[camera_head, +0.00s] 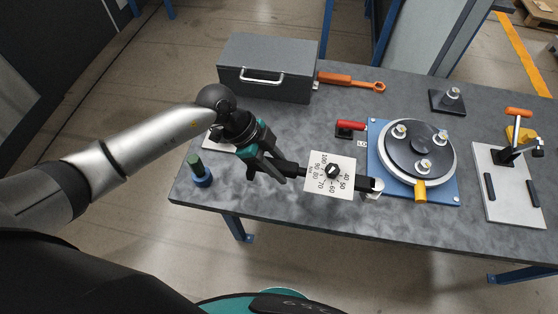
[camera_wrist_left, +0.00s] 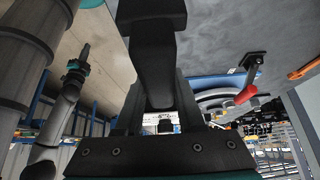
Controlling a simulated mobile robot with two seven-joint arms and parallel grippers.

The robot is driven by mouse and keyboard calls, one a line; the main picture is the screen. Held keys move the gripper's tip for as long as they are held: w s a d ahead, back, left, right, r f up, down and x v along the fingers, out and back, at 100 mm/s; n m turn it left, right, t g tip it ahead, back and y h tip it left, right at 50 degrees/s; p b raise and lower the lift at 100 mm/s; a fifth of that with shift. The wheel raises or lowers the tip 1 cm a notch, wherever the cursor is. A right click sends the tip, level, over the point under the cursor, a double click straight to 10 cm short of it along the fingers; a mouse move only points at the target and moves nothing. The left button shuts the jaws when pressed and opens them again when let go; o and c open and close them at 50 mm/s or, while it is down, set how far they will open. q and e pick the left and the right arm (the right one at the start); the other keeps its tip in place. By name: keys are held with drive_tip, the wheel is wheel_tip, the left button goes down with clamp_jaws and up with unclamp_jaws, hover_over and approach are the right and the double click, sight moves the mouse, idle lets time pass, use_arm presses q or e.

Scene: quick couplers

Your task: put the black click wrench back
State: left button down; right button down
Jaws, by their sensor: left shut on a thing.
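The black click wrench (camera_head: 291,168) is in the grip of my left gripper (camera_head: 272,168), near the front edge of the table. It points to the right, and its black head end (camera_head: 366,183) shows beyond a white dial plate (camera_head: 318,187) with numbers and a black knob. The plate covers the middle of the wrench in the head view; I cannot tell whether they are joined. In the left wrist view the black handle (camera_wrist_left: 152,50) runs between the jaws.
A blue plate (camera_head: 446,194) bears a round black-and-grey flange with bolts. A grey toolbox (camera_head: 265,65) and orange wrench (camera_head: 350,81) are at the back. A white clamp board (camera_head: 512,208) is at right.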

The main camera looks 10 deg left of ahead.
use_arm(q)
drive_tip(key=shift+r, duration=0.1)
idle(0.3)
drive_tip(key=shift+a+r+p, duration=0.15)
drive_tip(key=shift+p, duration=0.3)
drive_tip(key=shift+f+b, duration=2.45)
drive_tip(key=shift+f, duration=2.1)
drive_tip(key=c, duration=0.5)
unclamp_jaws()
drive_tip(key=shift+o, duration=0.3)
drive_tip(key=shift+s+a+f, duration=0.1)
drive_tip(key=shift+f, duration=0.1)
drive_tip(key=p+v, duration=0.1)
drive_tip(key=v, duration=1.4)
drive_tip(key=shift+r, duration=0.2)
drive_tip(key=shift+a, duration=0.15)
